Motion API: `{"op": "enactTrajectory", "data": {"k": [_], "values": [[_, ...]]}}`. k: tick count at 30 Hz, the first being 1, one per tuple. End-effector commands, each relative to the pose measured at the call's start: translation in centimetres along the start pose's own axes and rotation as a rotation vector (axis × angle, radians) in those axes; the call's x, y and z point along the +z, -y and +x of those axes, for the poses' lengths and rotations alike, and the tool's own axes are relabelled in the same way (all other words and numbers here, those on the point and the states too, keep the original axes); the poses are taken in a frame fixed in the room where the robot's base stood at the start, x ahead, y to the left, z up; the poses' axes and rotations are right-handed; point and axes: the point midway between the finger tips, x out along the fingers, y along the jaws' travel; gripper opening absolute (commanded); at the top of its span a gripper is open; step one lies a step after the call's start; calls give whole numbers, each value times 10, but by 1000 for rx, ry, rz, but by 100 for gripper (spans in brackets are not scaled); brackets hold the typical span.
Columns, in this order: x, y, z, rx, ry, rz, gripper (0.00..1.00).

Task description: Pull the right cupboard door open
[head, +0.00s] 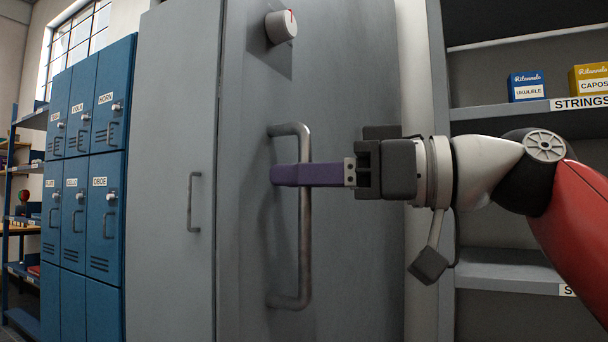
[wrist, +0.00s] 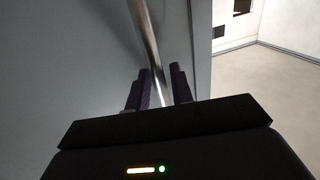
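My gripper (head: 290,174) comes in from the right at the upper part of this bar. In the wrist view its purple fingers (wrist: 160,88) stand on either side of the bar, with a small gap visible on the right side. I read the fingers as open around the bar. One finger hides part of the bar in the head view. How far the door is open is unclear.
The left grey door (head: 165,120) has a smaller handle (head: 193,202). Blue lockers (head: 100,190) stand further left. Shelves (head: 515,118) with small boxes are at the right, behind my arm. The wrist view shows bare floor (wrist: 265,90) beyond the door's edge.

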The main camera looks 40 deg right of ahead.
Motion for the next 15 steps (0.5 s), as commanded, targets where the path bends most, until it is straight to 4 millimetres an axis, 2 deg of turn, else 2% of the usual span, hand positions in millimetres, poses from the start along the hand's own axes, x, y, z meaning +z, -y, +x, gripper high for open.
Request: {"op": "enactTrajectory", "data": {"k": [10, 15], "values": [[0, 0, -2, 1, -1, 0, 30], [-1, 0, -23, 2, -4, 0, 30]]}}
